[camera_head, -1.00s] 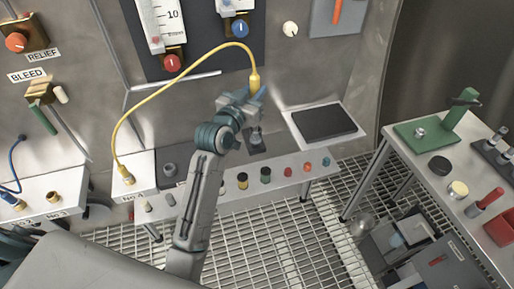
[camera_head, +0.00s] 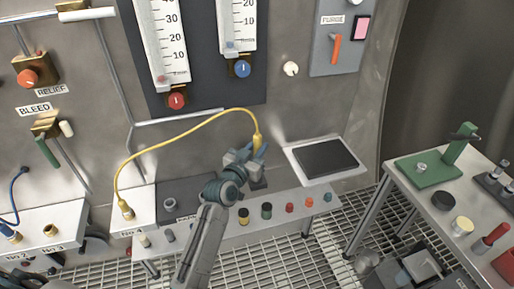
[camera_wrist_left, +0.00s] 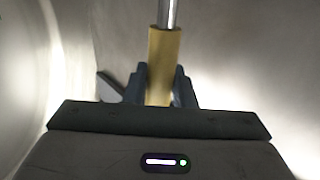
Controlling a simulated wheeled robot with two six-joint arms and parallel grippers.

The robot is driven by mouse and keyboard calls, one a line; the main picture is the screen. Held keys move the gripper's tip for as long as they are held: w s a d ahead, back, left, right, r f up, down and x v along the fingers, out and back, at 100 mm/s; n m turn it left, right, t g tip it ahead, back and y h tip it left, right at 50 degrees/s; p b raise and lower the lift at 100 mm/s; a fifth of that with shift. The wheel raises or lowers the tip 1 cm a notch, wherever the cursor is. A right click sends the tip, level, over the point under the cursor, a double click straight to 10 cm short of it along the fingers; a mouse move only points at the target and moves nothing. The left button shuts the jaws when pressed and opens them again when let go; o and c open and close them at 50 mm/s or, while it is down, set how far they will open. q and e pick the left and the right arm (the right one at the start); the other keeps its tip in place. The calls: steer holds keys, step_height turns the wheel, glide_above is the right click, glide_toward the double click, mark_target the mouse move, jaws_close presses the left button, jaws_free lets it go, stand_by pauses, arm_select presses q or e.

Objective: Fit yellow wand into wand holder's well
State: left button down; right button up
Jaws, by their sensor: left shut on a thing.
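The yellow wand (camera_head: 257,143) is in my left gripper (camera_head: 254,160), which is shut on its body. Its yellow hose arches left to a brass fitting (camera_head: 127,212) on the bench. In the left wrist view the wand (camera_wrist_left: 163,62) stands between the fingers (camera_wrist_left: 160,85), with a bright metal rod at its upper end. A small dark block (camera_head: 258,184) shows just under and behind the gripper; it may be the wand holder. Its well is hidden, and I cannot tell whether the wand touches it. My right gripper is not in view.
A narrow shelf carries several small knobs, including a yellow-and-black one (camera_head: 243,216). A dark flat panel (camera_head: 324,159) lies to the right of the gripper. A green stand (camera_head: 445,160) is on the right-hand table. Gauges and valves cover the wall behind.

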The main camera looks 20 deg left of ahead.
arm_select(q)
steer(key=shift+f+b, duration=0.3)
steer(key=c, duration=1.2)
jaws_free()
steer(key=shift+r, duration=0.1)
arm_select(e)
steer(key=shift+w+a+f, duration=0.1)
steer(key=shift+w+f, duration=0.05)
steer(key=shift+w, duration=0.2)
arm_select(q)
steer(key=shift+r, duration=0.1)
steer(key=shift+r+p, duration=0.25)
steer(key=shift+p, duration=0.15)
steer(key=s+a+b, duration=0.2)
steer(key=s+b, duration=0.1)
steer(key=s, duration=0.9)
steer(key=shift+a, duration=0.15)
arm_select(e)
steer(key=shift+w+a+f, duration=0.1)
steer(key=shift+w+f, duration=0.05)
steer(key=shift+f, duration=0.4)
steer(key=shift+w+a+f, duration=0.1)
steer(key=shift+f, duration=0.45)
arm_select(q)
steer(key=shift+w+f, duration=0.1)
steer(key=shift+f, duration=0.05)
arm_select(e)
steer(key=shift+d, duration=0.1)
